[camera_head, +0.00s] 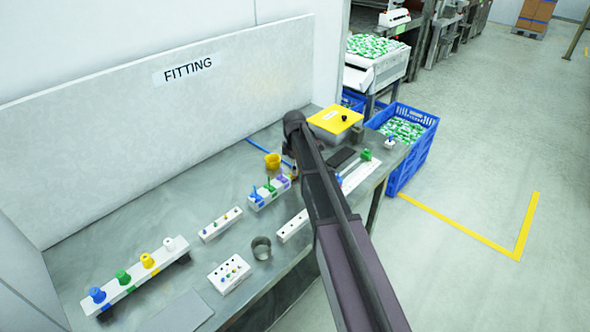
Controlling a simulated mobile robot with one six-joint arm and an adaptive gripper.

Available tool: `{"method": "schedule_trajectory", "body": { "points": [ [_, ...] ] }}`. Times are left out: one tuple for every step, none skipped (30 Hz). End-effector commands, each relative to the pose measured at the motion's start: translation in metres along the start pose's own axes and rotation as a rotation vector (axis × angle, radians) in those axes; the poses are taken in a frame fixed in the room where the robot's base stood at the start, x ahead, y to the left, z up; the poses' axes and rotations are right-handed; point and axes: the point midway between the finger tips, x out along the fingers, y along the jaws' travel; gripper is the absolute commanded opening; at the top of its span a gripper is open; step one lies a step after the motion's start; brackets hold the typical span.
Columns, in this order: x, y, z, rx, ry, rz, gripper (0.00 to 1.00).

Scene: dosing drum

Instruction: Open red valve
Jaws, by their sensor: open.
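I can make out no red valve in the head view. My dark arm (335,215) crosses the picture from the lower right to above the bench and covers part of it. My gripper's fingers cannot be made out; they seem hidden behind the arm. A white rack with blue, green and purple handled parts (269,191) stands just left of the arm. A long white rack at the front left carries blue, green, yellow and white knobs (135,275). A green-topped part (366,155) stands on a white strip right of the arm.
The floor at right is clear.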

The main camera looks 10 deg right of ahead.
Motion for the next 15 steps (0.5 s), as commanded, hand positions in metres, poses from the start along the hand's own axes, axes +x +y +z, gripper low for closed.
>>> {"method": "schedule_trajectory", "body": {
  "points": [
    [0.001,0.0,0.0,0.0,0.0,0.0,0.86],
    [0.001,0.0,0.0,0.0,0.0,0.0,0.86],
    [0.0009,0.0,0.0,0.0,0.0,0.0,0.86],
    [0.0008,0.0,0.0,0.0,0.0,0.0,0.86],
    [0.0007,0.0,0.0,0.0,0.0,0.0,0.86],
    [0.0007,0.0,0.0,0.0,0.0,0.0,0.86],
    [0.0006,0.0,0.0,0.0,0.0,0.0,0.86],
    [0.0006,0.0,0.0,0.0,0.0,0.0,0.86],
    [0.0006,0.0,0.0,0.0,0.0,0.0,0.86],
    [0.0006,0.0,0.0,0.0,0.0,0.0,0.83],
    [0.0006,0.0,0.0,0.0,0.0,0.0,0.74],
    [0.0006,0.0,0.0,0.0,0.0,0.0,0.62],
    [0.0006,0.0,0.0,0.0,0.0,0.0,0.53],
    [0.0006,0.0,0.0,0.0,0.0,0.0,0.44],
    [0.0006,0.0,0.0,0.0,0.0,0.0,0.32]
  ]
}}
